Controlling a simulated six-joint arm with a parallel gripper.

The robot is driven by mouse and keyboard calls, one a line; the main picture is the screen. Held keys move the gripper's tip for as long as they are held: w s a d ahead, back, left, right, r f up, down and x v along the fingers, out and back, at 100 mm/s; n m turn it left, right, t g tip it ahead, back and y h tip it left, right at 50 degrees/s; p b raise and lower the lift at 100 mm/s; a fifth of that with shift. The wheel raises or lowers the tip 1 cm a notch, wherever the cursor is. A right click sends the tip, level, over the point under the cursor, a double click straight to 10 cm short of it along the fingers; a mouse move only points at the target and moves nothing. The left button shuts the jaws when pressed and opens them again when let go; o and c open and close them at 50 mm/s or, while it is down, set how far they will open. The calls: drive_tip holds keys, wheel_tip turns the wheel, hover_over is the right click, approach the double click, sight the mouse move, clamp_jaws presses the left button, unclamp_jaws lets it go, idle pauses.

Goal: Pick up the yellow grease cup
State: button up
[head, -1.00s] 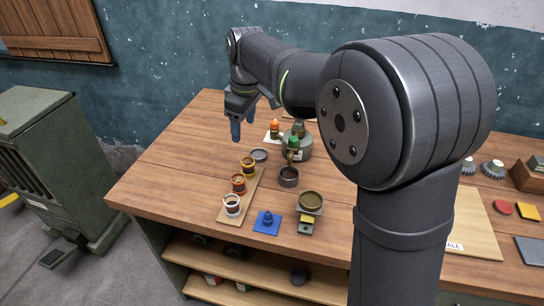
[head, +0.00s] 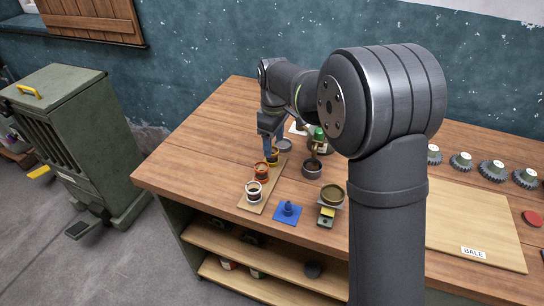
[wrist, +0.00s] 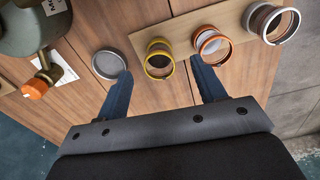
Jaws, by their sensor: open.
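The yellow grease cup (wrist: 158,60) is a short cup with a yellow rim. In the wrist view it lies between the two blue fingertips of my gripper (wrist: 161,68), with the right finger close to an orange cup (wrist: 210,46). My gripper is open and empty. In the head view my gripper (head: 272,148) is low over the far end of the wooden strip (head: 248,206), and its fingers partly hide the yellow cup (head: 274,159). The orange cup (head: 262,172) and a white cup (head: 254,192) stand in line towards the front.
A grey round lid (wrist: 108,64) lies beside the yellow cup. A green can with an orange-tipped spout (wrist: 34,88) stands at left in the wrist view. A dark cup (head: 312,169) and a blue block (head: 288,210) stand right of the strip. Bare tabletop (head: 205,150) lies to the left.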

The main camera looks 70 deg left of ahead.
drive_tip(key=shift+s+a+f, duration=0.1)
drive_tip(key=shift+a+f, duration=0.1)
drive_tip(key=shift+f, duration=1.2)
drive_tip(key=shift+s+a+f, duration=0.1)
drive_tip(key=shift+a+f, duration=0.05)
drive_tip(key=shift+f, duration=1.2)
drive_tip(key=c, duration=1.1)
